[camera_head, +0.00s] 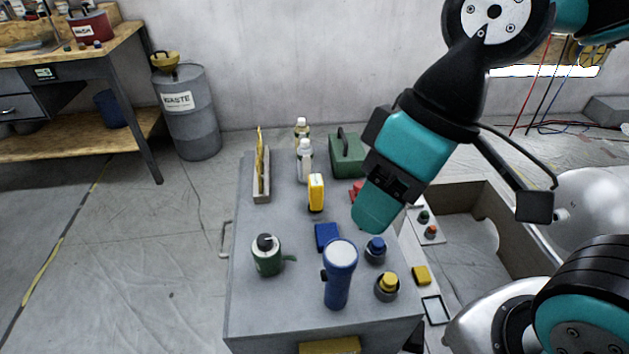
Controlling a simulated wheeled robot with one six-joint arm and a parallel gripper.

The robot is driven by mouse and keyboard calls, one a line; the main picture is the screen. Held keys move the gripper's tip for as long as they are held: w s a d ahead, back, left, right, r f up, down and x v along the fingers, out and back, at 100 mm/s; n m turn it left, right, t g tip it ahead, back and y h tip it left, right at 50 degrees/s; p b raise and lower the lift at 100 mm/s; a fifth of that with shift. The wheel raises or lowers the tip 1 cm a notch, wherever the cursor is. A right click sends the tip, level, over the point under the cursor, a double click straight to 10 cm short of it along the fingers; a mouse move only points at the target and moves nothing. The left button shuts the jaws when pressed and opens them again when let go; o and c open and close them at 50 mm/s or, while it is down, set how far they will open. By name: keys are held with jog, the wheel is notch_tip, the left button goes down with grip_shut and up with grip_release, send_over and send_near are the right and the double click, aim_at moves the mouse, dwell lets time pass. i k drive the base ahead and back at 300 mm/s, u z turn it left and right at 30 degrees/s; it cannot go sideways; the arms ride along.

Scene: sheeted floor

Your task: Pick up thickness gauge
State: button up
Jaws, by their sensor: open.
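A small yellow device with a pale face (316,191), which looks like the thickness gauge, stands upright on the grey cabinet top (290,302), behind the small blue box and in front of the white bottles. My gripper (448,166) hangs above the right side of the cabinet, to the right of the yellow device and apart from it. It is open, with one dark finger spread out to the right; the other finger is only partly visible. I see nothing held in it. My teal and black gripper body hides part of the cabinet's right side and part of a red object (356,190).
Nearby stand a blue flashlight (339,277), green can (267,258), blue box (327,236), blue-topped (375,251) and yellow-topped (387,287) items. Behind are bottles (305,160), a green box (346,157) and a narrow tray (262,190). The cabinet's front-left is clear.

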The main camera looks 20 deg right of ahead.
aim_at(316, 186)
jog(key=k, duration=0.95)
jog(key=u, duration=1.45)
jog(key=i, duration=0.8)
jog(key=z, duration=1.8)
jog(key=i, duration=0.45)
